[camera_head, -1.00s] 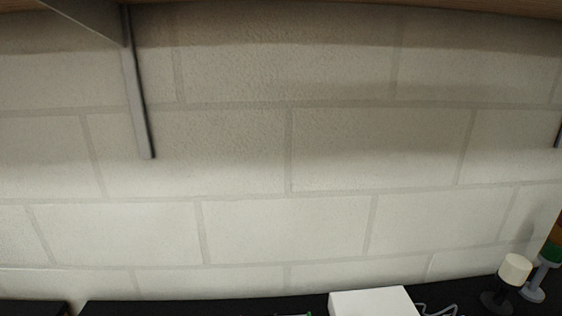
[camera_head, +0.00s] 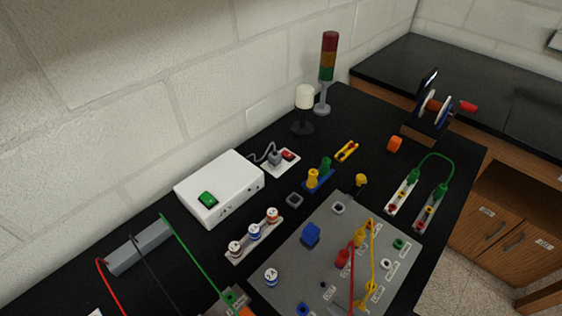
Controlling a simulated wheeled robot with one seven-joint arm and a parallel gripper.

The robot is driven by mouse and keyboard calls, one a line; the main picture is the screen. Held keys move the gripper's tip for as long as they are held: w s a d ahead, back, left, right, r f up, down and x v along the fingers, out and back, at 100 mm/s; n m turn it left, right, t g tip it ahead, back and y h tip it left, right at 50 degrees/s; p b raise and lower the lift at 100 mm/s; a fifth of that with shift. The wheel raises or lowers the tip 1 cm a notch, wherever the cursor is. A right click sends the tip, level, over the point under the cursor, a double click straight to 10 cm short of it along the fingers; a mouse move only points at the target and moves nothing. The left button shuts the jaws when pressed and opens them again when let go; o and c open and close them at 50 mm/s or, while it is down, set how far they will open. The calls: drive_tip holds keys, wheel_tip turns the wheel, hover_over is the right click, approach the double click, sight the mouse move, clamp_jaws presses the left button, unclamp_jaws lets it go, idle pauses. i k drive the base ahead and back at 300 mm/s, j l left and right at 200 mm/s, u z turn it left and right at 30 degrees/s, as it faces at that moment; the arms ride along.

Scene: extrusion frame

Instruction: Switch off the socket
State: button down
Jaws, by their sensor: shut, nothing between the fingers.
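The socket (camera_head: 283,163) is a small white plate lying on the black bench, right of the white box. A grey plug (camera_head: 274,158) with a grey cable sits in its left part. A red switch (camera_head: 289,155) is on its right part; its on or off position is too small to tell. My gripper is not in view.
The white box (camera_head: 222,184) with a green button stands left of the socket, against the wall. A white-topped lamp (camera_head: 304,108) and a red-amber-green signal tower (camera_head: 326,72) stand behind it. A blue block with yellow and green plugs (camera_head: 319,175) and a grey panel (camera_head: 335,250) lie in front.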

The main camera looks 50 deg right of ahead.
sight(286, 153)
drive_tip(key=l+z, duration=0.25)
drive_tip(key=l, duration=0.55)
drive_tip(key=j+z, duration=0.1)
drive_tip(key=z, duration=0.4)
drive_tip(key=j+z, duration=0.1)
drive_tip(key=z, duration=0.4)
